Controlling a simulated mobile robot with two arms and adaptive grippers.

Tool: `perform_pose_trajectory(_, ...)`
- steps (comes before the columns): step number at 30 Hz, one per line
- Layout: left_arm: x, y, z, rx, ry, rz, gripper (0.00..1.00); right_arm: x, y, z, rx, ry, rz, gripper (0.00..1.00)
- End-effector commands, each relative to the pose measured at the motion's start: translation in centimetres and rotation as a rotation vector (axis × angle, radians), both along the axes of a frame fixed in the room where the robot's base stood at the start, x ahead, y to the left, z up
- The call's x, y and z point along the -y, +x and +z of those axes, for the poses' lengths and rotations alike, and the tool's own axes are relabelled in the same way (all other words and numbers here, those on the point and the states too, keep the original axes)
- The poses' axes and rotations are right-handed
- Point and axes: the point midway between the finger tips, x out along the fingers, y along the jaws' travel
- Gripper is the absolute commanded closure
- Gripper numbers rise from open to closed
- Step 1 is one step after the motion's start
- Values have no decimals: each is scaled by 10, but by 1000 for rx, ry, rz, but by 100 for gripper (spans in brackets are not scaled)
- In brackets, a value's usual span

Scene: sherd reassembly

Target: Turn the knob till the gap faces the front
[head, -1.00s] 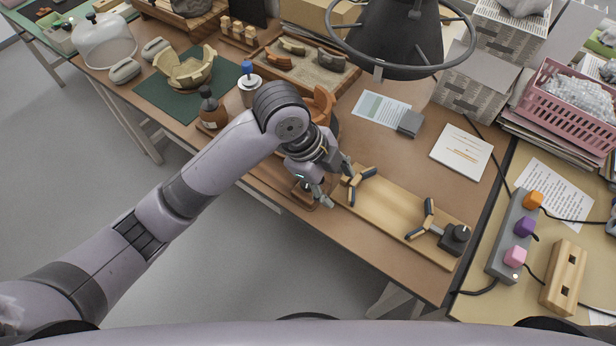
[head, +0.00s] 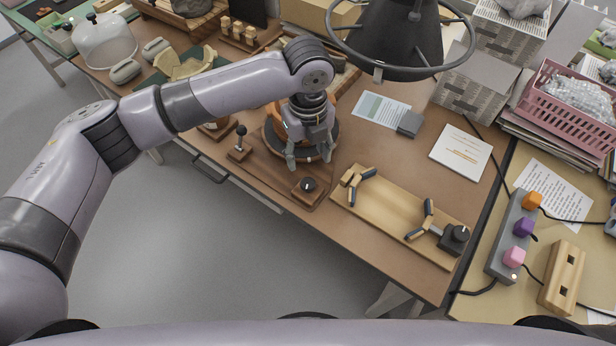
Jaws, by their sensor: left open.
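A small black knob (head: 309,184) sits on a wooden block near the table's front edge. Behind it is a dark round turntable (head: 328,148) with an orange-brown pot (head: 273,112) on it. My left gripper (head: 308,162) points down in front of the pot, behind the knob and apart from it. Its fingers are spread and nothing shows between them. My arm and gripper hide most of the pot, so I cannot tell where its gap faces. My right gripper is not in view.
A black-topped lever (head: 240,134) stands left of the turntable. A dark lamp shade (head: 400,35) hangs behind.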

Motion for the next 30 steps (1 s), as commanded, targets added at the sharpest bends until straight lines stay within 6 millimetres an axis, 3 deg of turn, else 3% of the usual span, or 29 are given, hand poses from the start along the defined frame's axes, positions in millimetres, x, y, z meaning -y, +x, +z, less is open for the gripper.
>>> perform_pose_trajectory(9, 0, -1, -68, -1, 0, 2, 49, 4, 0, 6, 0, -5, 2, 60)
perform_pose_trajectory(15, 0, 0, -95, 0, 0, 1, 49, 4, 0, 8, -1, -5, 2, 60)
perform_pose_trajectory(28, 0, 0, -106, 2, -1, 0, 49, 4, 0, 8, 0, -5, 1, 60)
perform_pose_trajectory(30, 0, 0, -106, 2, -1, 0, 54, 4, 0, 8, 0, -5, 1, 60)
